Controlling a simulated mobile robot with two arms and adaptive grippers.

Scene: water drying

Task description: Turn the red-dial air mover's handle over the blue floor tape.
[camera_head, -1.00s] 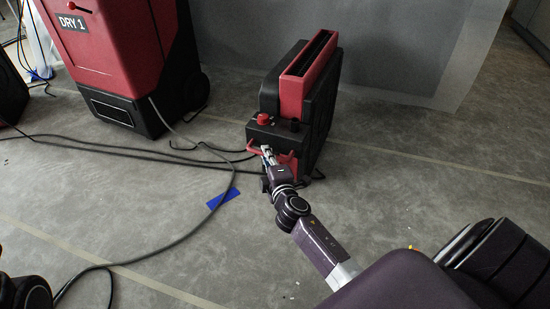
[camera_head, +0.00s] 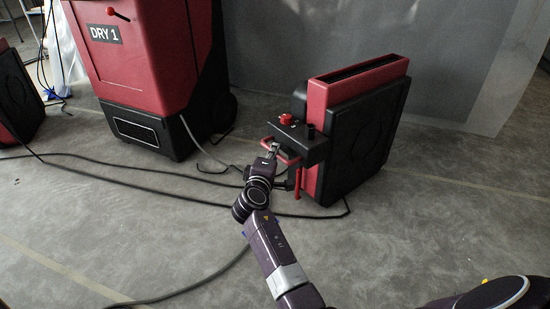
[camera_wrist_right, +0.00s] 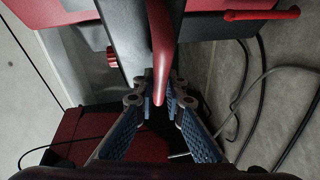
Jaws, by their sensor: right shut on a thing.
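The air mover (camera_head: 352,138) is a black and red box standing upright. My right gripper (camera_head: 272,150) is shut on this handle. In the right wrist view the red handle (camera_wrist_right: 160,45) runs down between the blue-padded fingers of my right gripper (camera_wrist_right: 160,98). The blue floor tape (camera_head: 243,234) is almost wholly hidden behind my right arm; only a sliver shows. My left gripper is out of view.
A red and black machine labelled DRY 1 (camera_head: 150,70) stands at the back left. Dark cables (camera_head: 130,172) cross the floor left of and under my arm. A grey plastic sheet (camera_head: 440,60) hangs behind the air mover. Floor at the right is clear.

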